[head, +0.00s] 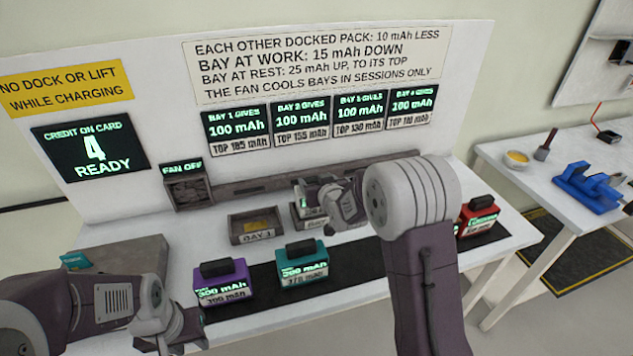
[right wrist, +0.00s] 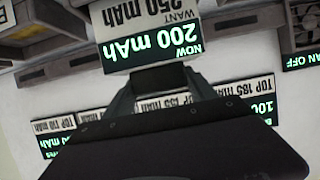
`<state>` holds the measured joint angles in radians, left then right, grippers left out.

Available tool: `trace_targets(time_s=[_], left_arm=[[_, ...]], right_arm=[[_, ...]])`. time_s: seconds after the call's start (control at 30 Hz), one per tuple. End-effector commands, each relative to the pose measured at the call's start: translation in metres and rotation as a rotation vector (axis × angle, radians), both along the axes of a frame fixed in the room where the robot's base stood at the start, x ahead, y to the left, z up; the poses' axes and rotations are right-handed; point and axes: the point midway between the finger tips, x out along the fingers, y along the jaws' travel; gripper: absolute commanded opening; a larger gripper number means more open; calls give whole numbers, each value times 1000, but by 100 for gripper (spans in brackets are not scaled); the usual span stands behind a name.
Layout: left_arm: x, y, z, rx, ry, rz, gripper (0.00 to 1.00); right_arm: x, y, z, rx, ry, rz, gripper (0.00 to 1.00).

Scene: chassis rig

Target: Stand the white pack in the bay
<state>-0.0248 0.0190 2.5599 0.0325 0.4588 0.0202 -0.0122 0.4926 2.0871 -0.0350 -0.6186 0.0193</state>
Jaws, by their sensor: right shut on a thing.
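The white pack (head: 308,222) is mostly hidden behind my right gripper (head: 312,198) in the head view. In the right wrist view, the gripper (right wrist: 152,75) is shut on the pack (right wrist: 150,48), whose face reads NOW 200 mAh, WANT 250 mAh. The pack is just right of the open Bay 1 (head: 256,237), which looks empty of packs. I cannot tell whether the pack rests in a bay or hangs above one. My left gripper (head: 183,332) is low at the left, away from the white pack; its fingers are unclear.
A purple pack (head: 222,285) and a teal pack (head: 302,266) stand on the dark front strip. A red pack (head: 478,216) stands at the right. The fan box (head: 188,190) reads FAN OFF, and the card screen (head: 91,146) reads 4 READY. My right arm hides the bays further right.

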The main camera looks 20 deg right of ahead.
Motion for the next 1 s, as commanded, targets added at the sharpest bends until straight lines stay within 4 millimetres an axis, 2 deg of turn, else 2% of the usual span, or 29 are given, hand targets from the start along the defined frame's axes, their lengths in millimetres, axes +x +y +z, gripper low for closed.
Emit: trace_targets(time_s=[0.07,0.1,0.17,0.43,0.57,0.67,1.0], left_arm=[[0,0,-4,0,0,0,36],[0,0,-4,0,0,0,36],[0,0,-3,0,0,0,36],[0,0,-3,0,0,0,36],[0,0,4,0,0,0,36],[0,0,-1,0,0,0,36],[0,0,-2,0,0,0,36]], right_arm=[[1,0,-3,0,-4,0,0],[0,0,-3,0,0,0,71],[0,0,-3,0,0,0,87],[0,0,-3,0,0,0,87],[-1,0,4,0,0,0,87],[-15,-1,8,0,-2,0,87],[-87,-3,38,1,-3,-1,87]])
